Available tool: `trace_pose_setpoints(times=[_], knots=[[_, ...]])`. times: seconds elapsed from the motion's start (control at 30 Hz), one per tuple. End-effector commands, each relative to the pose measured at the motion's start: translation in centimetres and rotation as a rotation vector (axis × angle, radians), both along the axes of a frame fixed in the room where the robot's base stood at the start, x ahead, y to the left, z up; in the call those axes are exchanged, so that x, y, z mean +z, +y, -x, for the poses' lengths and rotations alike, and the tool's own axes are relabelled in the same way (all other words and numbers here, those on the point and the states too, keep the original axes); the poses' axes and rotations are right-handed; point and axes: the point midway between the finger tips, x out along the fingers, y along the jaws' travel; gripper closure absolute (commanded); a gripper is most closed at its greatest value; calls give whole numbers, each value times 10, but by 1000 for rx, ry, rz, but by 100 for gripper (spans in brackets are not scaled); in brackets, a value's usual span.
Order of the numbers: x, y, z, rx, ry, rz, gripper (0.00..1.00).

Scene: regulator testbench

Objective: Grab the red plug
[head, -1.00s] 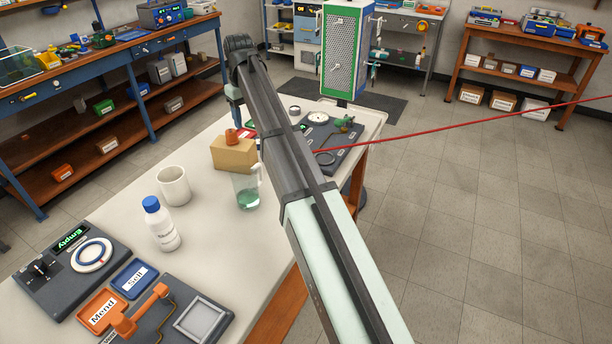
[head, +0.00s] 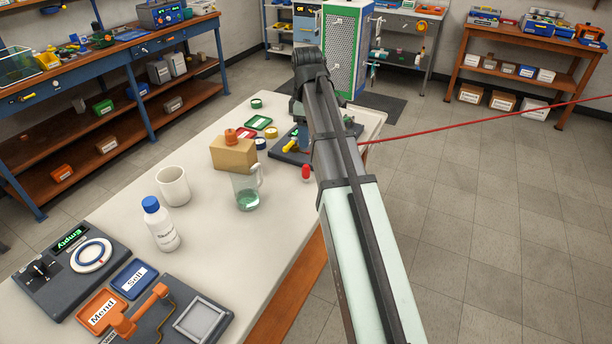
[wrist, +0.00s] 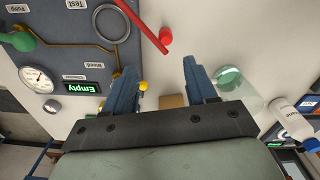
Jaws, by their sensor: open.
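The red plug (head: 305,172) stands near the right edge of the white table in the head view, just left of my arm. In the wrist view a small red round end (wrist: 165,36), which looks like this plug, lies beyond my fingertips and roughly between their lines. My gripper (wrist: 158,75) has its two blue fingers apart with nothing held between them. In the head view the arm largely hides the gripper. A thin red line (head: 480,123) runs from behind my arm to the right; its join to the plug is hidden.
A dark panel (wrist: 75,30) with a gauge and an "Empty" display lies beside the plug. A glass beaker (head: 247,193), a tan block (head: 233,155), a white mug (head: 174,186) and a white bottle (head: 160,224) stand left of it. The table's front middle is clear.

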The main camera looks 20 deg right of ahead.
Motion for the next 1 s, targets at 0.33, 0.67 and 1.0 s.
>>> trace_pose_setpoints(times=[0.33,0.67,1.0], knots=[[0,0,3,397,16,1,43],[-30,1,5,440,18,1,43],[-76,1,4,439,16,2,43]])
